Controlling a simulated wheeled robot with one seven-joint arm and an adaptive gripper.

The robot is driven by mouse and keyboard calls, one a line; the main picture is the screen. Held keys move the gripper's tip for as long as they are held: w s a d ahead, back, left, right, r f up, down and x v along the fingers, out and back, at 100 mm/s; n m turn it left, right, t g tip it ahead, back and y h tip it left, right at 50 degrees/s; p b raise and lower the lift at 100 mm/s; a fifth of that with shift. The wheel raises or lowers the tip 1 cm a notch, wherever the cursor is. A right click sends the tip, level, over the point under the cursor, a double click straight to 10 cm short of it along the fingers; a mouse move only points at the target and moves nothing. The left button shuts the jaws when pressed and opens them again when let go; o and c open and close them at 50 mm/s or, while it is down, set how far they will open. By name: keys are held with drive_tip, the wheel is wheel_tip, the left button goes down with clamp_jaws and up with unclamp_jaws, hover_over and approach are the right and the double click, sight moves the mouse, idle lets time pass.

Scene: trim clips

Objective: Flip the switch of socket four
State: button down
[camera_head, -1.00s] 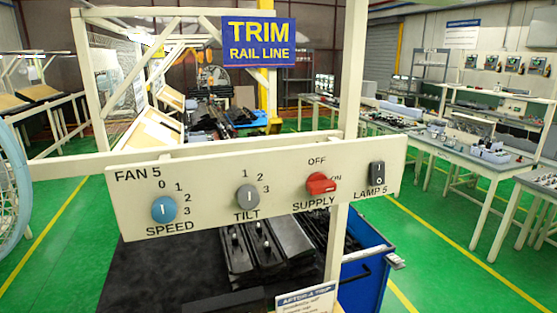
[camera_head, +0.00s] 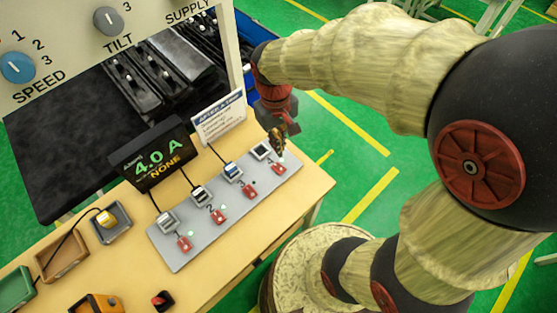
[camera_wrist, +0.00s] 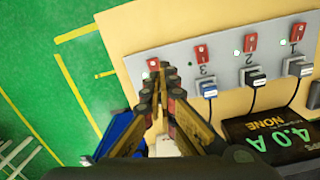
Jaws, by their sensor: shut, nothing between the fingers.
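A grey socket board (camera_head: 178,254) lies on a wooden bench, with a row of sockets and red rocker switches. The switch of socket four (camera_head: 278,169) is at the board's right end in the head view. In the wrist view this red switch (camera_wrist: 153,63) shows just beyond my fingertips. Socket four (camera_head: 261,151) is beside it, partly hidden by my gripper in the wrist view. My gripper (camera_head: 279,146) is shut and empty, pointing down close to switch four. I cannot tell whether it touches. Sockets one to three hold plugs, including a blue plug (camera_wrist: 208,88) at three.
A dark display (camera_head: 155,155) behind the board reads 4.0 A and NONE. A small sign (camera_head: 218,118) stands next to it. The fan panel (camera_head: 70,45) is above. Coloured trays and an orange item (camera_head: 96,304) are on the left bench.

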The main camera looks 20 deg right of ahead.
drive_tip(key=n+g, duration=0.1)
drive_tip(key=g, duration=0.1)
hover_over(280, 170)
drive_tip(key=w+a, duration=0.1)
drive_tip(key=w, duration=0.1)
drive_tip(key=w+x, duration=0.1)
drive_tip(key=x, duration=0.4)
drive_tip(key=shift+w+n, duration=0.6)
drive_tip(key=shift+n, duration=0.1)
drive_tip(key=b+x, duration=0.1)
drive_tip(key=x, duration=0.5)
drive_tip(key=b+x, duration=0.1)
drive_tip(key=x, duration=0.6)
drive_tip(key=shift+w+d, duration=0.1)
drive_tip(key=shift+w, duration=0.1)
drive_tip(key=shift+f+t, duration=0.1)
drive_tip(key=shift+t, duration=0.2)
